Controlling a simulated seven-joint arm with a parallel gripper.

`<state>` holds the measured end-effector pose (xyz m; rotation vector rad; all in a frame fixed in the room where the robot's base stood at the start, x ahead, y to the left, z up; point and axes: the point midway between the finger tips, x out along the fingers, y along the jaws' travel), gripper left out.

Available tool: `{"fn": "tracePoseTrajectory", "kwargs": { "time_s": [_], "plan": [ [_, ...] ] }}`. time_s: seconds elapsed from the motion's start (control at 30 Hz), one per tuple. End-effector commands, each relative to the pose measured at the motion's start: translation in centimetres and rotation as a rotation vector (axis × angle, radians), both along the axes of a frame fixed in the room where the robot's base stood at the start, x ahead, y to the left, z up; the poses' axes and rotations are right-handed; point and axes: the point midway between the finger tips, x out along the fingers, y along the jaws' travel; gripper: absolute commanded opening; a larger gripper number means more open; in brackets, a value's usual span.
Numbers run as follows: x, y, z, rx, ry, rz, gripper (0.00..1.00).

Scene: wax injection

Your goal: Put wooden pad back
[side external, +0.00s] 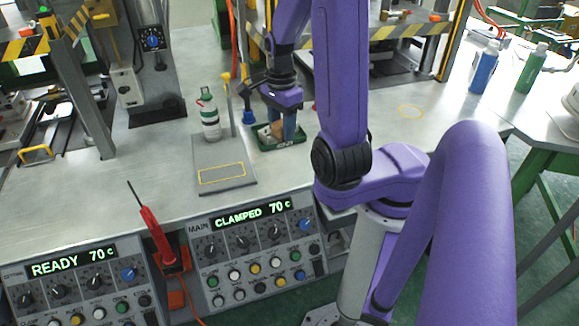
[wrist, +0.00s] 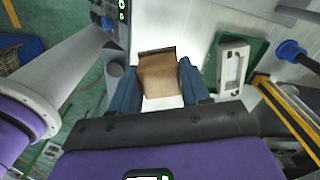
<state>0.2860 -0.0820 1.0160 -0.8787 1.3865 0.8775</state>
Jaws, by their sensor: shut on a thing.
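The brown wooden pad (wrist: 158,77) sits between the two blue fingers of my gripper (wrist: 158,70) in the wrist view. My gripper is shut on it. In the side external view my gripper (side external: 284,128) points down over a small green tray (side external: 262,144), and a bit of the pad (side external: 277,130) shows there. I cannot tell whether the pad touches the tray or is above it. In the wrist view the green tray (wrist: 257,50) lies to the right of the pad, with a pale metal part in it.
A grey plate (side external: 225,155) with a yellow outlined rectangle lies left of the tray. A white-and-green bottle (side external: 209,115) and a yellow-topped post (side external: 229,105) stand by it. Control panels (side external: 255,250) line the front edge.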

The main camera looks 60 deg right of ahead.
Motion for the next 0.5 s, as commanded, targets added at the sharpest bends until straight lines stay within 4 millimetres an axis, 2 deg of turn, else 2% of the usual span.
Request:
{"fn": "tracePoseTrajectory", "kwargs": {
  "time_s": [0.03, 0.3, 0.5],
  "plan": [
    [-1.4, -0.1, 0.2, -0.002, -0.001, -0.035, 0.0],
    [-7.8, 0.2, 0.5, 0.0, 0.0, -0.195, 0.0],
    [-11.3, 1.0, 0.5, -0.001, -0.001, -0.29, 0.0]
  ]
}}
